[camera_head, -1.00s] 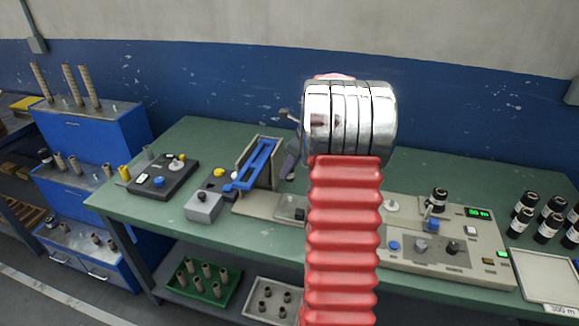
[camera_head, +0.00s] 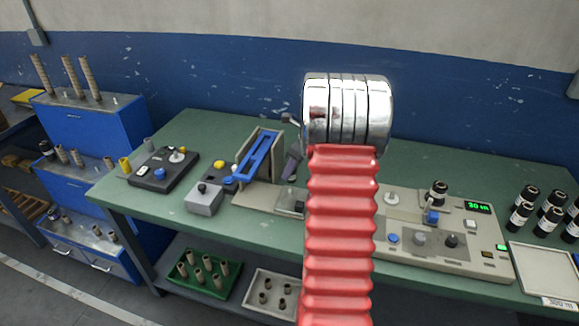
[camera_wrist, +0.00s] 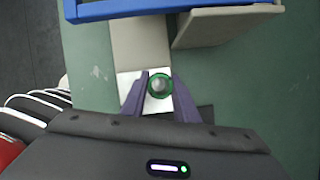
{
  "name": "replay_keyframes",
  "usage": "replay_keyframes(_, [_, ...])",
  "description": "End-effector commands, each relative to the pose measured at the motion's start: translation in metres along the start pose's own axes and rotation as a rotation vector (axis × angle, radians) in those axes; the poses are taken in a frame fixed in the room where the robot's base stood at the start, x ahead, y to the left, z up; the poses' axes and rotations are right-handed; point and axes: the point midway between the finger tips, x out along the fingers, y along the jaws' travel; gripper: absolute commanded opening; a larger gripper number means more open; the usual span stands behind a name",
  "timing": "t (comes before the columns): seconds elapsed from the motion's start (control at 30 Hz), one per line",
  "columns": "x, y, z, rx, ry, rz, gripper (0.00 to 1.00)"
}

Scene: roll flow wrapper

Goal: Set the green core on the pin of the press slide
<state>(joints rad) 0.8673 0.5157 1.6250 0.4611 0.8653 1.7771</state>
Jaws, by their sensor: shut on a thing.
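The green core (camera_wrist: 152,77) shows as a green ring seen from above in the wrist view, with a grey round centre. My gripper (camera_wrist: 159,88) is shut on it, one purple finger on each side. Directly beneath is the pale plate of the press slide (camera_wrist: 126,82). I cannot tell whether the core is around the pin or just above it; the pin is not clearly distinguishable. In the head view my gripper (camera_head: 293,165) is partly hidden by my red arm, beside the press with its blue arm (camera_head: 256,160); the core is not visible there.
Left of the press stand a grey button box (camera_head: 203,199) and a dark panel (camera_head: 160,172). A beige control machine (camera_head: 455,245) and several black rolls (camera_head: 535,207) stand to the right. A green tray (camera_head: 215,288) sits on the lower shelf.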

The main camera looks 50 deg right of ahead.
Motion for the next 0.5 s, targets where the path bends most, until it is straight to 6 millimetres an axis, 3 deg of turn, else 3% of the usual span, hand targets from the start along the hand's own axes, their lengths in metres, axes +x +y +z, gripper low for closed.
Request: replay_keyframes(0.5, [0.0099,-0.0006,-0.0049,0.001,0.0,-0.001,0.06])
